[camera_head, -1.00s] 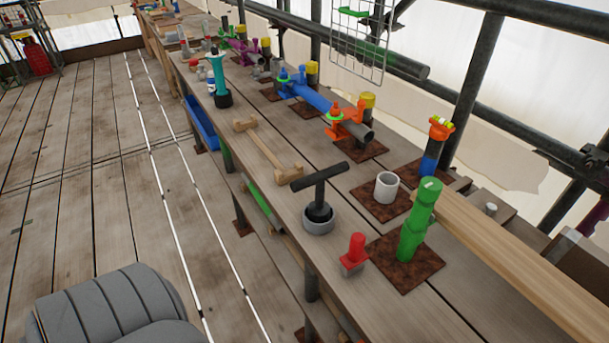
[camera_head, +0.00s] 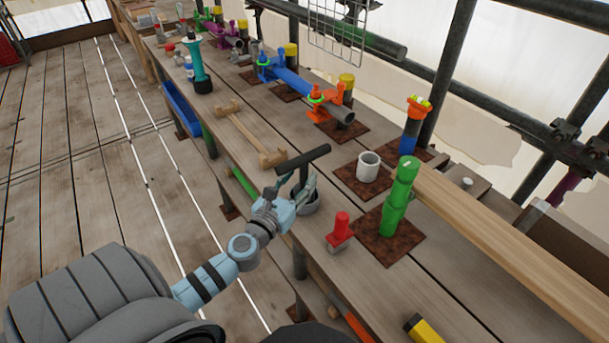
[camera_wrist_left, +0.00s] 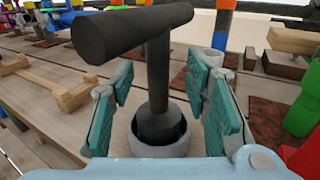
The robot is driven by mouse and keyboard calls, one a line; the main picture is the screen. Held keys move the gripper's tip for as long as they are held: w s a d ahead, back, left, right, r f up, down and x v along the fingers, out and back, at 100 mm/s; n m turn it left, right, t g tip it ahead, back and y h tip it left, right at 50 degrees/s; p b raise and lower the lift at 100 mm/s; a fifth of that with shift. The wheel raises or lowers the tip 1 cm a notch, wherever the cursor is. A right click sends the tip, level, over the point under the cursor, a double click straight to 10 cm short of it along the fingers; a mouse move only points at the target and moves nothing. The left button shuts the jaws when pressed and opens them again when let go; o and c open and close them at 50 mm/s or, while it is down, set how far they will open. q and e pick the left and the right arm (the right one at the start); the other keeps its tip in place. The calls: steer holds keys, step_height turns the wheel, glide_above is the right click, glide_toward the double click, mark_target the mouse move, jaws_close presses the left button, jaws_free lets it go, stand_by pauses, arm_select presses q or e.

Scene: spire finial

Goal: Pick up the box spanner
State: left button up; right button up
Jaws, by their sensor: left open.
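The box spanner (camera_head: 303,159) is a black T-handled tool standing upright in a grey round cup (camera_head: 308,207) on the bench. In the left wrist view its thick crossbar (camera_wrist_left: 125,32) lies across the upper part, and its stem goes down into the cup (camera_wrist_left: 150,150). My left gripper (camera_head: 298,188) is at the spanner, below the crossbar. In the left wrist view my left gripper (camera_wrist_left: 162,90) is open, with one teal-padded finger on each side of the stem and visible gaps between. The spanner's lower end is hidden in the cup. My right gripper is not in view.
A red-topped piece (camera_head: 340,229) and a green post (camera_head: 398,200) on a rusty plate stand right of the cup. A white cup (camera_head: 367,167) stands behind. A wooden piece (camera_head: 250,138) lies beyond the spanner. A yellow-black object (camera_head: 423,328) lies at the near edge.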

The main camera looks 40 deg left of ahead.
mark_target(302, 176)
arm_select(q)
steer(key=w, duration=0.3)
steer(key=shift+w+a+f, duration=0.25)
steer(key=shift+a, duration=0.15)
steer(key=shift+s, duration=0.1)
jaws_close()
